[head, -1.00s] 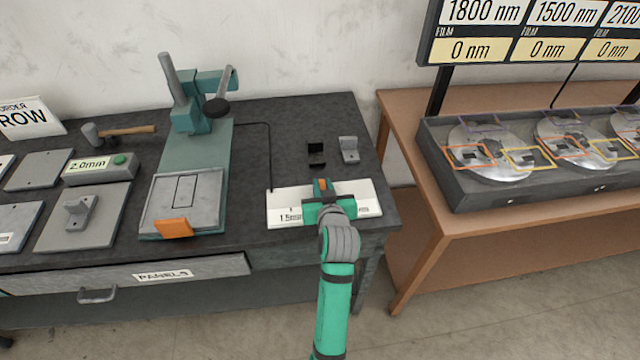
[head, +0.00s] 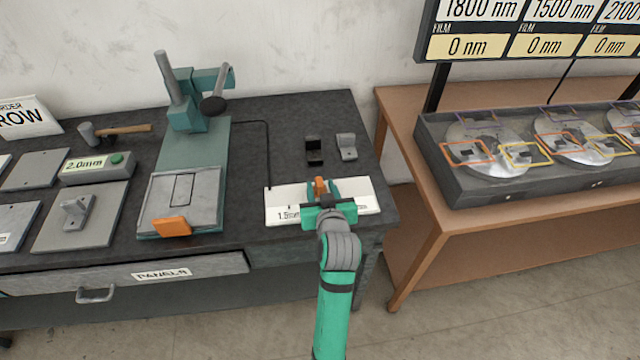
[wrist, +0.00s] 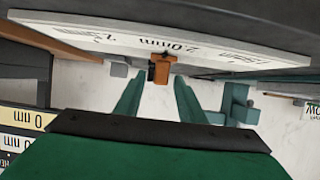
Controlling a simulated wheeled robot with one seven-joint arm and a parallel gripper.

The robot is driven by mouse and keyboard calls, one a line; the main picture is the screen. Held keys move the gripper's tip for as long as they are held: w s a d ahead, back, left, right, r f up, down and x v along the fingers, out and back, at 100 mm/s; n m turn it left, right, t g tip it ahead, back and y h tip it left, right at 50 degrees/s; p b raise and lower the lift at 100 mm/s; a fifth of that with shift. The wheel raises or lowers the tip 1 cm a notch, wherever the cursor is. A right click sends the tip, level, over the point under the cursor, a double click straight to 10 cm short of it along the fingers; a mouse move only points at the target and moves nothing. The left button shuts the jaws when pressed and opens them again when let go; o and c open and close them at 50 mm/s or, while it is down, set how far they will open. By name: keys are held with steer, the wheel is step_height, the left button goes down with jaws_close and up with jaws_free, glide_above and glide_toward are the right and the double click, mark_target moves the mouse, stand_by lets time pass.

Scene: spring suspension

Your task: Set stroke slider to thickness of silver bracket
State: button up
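The stroke slider is an orange knob (head: 320,186) on a white scale strip (head: 283,204) at the table's front right edge. It also shows in the wrist view (wrist: 162,68), close to the 2.0mm label (wrist: 168,46). My gripper (head: 325,195) is over the strip at the knob. In the wrist view its two teal fingers (wrist: 158,95) are apart, on either side of the knob, with gaps visible. A silver bracket (head: 347,146) stands on the table behind the strip, right of a black bracket (head: 314,150). Another silver bracket (head: 77,212) sits on a grey plate.
A gauge box (head: 97,168) with a green button reads 2.0mm. A teal lever press (head: 197,150) with an orange-handled plate stands left of the strip. A hammer (head: 115,131) lies behind the gauge. A brown table (head: 420,215) with disc stations stands to the right.

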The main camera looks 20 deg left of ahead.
steer(key=v, duration=0.8)
steer(key=shift+w, duration=0.15)
